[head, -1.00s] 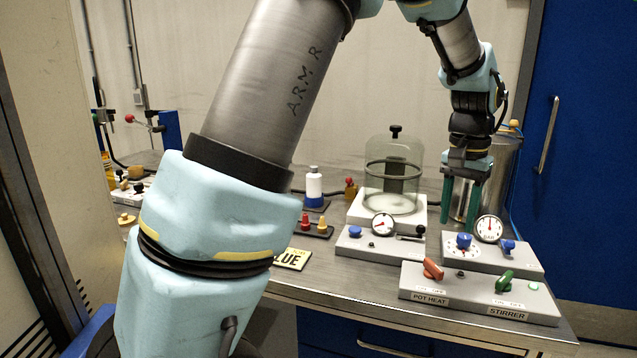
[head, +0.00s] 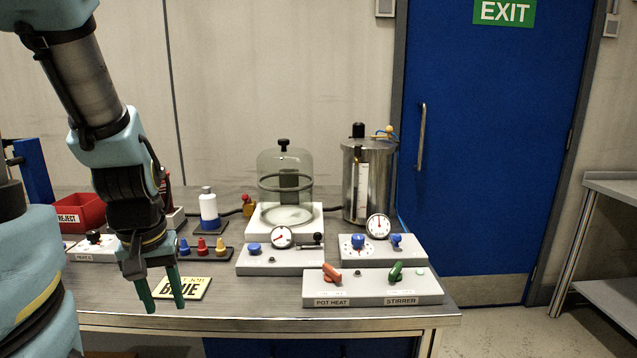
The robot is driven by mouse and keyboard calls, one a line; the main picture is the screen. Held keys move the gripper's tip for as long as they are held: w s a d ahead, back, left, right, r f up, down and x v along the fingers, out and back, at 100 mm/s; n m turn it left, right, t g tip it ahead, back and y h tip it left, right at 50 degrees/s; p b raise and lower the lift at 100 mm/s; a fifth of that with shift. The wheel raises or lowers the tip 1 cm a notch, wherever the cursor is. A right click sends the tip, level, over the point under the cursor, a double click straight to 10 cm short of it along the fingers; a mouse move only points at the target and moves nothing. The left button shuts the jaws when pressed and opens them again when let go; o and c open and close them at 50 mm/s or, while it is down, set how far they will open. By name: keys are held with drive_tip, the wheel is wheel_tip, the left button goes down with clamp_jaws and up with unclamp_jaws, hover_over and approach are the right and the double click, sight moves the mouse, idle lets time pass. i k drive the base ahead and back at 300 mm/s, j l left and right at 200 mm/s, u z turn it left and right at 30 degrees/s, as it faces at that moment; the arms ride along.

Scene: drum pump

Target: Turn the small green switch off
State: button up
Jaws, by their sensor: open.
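The small green switch (head: 396,271) sits at the right on top of the low grey box (head: 367,300), above the label STIRRER. Its knob is tilted. A small pale green lamp (head: 420,271) is to the right of it. An orange-red switch (head: 331,273) is on the same box, above the label POT HEAT. My gripper (head: 166,307) points down at the left, in front of the yellow BLUE card, well to the left of the green switch. Its green fingers are apart, with nothing between them.
A yellow card marked BLUE (head: 180,287) lies behind my gripper. Behind the switch box are two panels with dials (head: 283,237), a glass bell jar (head: 285,180) and a metal drum (head: 368,180). Between card and switch box, the bench top (head: 255,295) is bare.

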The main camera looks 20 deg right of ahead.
sight(394, 275)
drive_tip(key=z, duration=0.95)
